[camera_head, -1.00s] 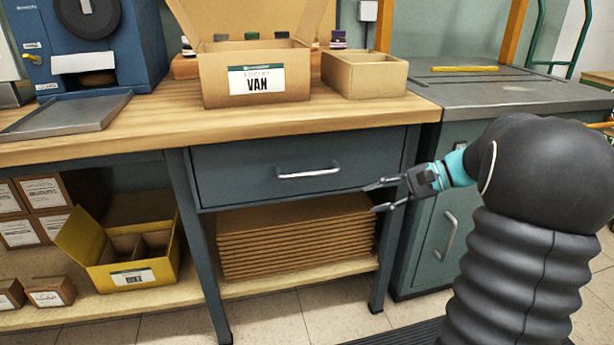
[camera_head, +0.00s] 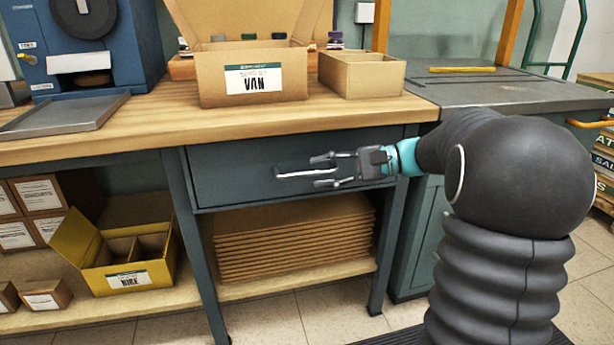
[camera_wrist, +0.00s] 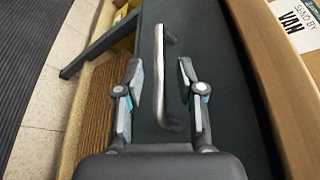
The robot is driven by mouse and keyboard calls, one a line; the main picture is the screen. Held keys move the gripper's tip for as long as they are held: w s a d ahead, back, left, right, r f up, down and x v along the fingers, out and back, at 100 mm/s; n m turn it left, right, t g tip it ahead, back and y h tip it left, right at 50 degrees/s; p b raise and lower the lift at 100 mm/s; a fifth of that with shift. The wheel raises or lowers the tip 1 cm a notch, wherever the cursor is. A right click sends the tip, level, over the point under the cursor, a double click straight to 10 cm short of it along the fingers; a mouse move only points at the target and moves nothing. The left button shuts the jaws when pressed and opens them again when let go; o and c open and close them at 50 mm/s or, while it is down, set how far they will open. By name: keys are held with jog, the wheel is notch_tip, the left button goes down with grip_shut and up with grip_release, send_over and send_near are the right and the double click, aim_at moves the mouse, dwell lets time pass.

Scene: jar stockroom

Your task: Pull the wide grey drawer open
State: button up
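The wide grey drawer (camera_head: 232,182) sits closed under the wooden bench top in the head view. Its silver bar handle (camera_head: 306,172) runs across the middle of its front. My gripper (camera_head: 322,171) is open at the handle's right end, one finger above the bar and one below. In the wrist view the handle (camera_wrist: 159,75) stands upright between the spread fingers of my gripper (camera_wrist: 158,78), apart from both. The drawer front (camera_wrist: 208,40) fills the middle of that view.
On the bench top (camera_head: 330,118) stand an open box labelled VAN (camera_head: 254,105) and a smaller open box (camera_head: 362,75). Stacked cardboard sheets (camera_head: 295,240) and a yellow box (camera_head: 90,255) lie on the shelf below. A green cabinet (camera_head: 425,235) stands at the right.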

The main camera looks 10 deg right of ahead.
aim_at(315, 173)
jog(key=shift+x, duration=1.9)
grip_shut()
